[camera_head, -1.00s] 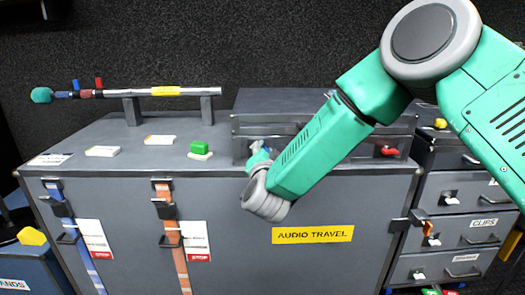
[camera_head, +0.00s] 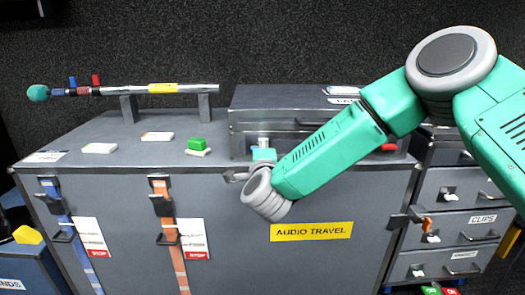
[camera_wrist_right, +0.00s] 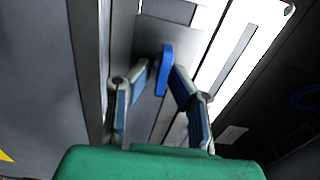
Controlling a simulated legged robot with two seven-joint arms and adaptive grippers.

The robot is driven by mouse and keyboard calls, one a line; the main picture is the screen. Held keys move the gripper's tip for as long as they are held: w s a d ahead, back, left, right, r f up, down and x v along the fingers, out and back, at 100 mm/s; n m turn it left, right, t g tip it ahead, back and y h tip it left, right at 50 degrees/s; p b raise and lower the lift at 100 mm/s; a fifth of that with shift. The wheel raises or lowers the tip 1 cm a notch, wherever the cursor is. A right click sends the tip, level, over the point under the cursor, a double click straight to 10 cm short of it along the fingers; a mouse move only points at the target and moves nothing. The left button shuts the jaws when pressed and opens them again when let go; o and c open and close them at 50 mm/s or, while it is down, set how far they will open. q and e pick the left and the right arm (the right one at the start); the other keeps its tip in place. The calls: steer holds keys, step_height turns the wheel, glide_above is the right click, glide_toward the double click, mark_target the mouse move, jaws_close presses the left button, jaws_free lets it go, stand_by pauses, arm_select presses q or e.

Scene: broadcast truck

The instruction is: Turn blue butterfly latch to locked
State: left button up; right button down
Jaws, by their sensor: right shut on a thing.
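The blue butterfly latch (camera_wrist_right: 165,70) shows in the right wrist view as a narrow upright blue tab on a grey metal plate. My right gripper (camera_wrist_right: 166,78) has its fingertips closed on the two sides of this tab. In the head view my right gripper (camera_head: 263,152) is at the left part of the front of the small grey case (camera_head: 290,97). There the blue latch is mostly hidden by my gripper and wrist, and its exact angle cannot be told. My left gripper is not in view.
The small case sits on a large grey "AUDIO TRAVEL" trunk (camera_head: 330,185). A red latch (camera_head: 389,147) shows partly behind my right forearm. A microphone boom (camera_head: 150,88) rests on posts at the back left. A green block (camera_head: 197,143) lies near the case. Drawers (camera_head: 455,220) stand at right.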

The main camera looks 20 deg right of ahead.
steer(key=shift+s+f, duration=0.1)
steer(key=shift+f, duration=0.25)
steer(key=c, duration=1.7)
jaws_free()
steer(key=shift+r, duration=0.1)
steer(key=shift+r, duration=0.1)
steer(key=v, duration=1.1)
steer(key=shift+s+a, duration=0.1)
steer(key=shift+s, duration=0.3)
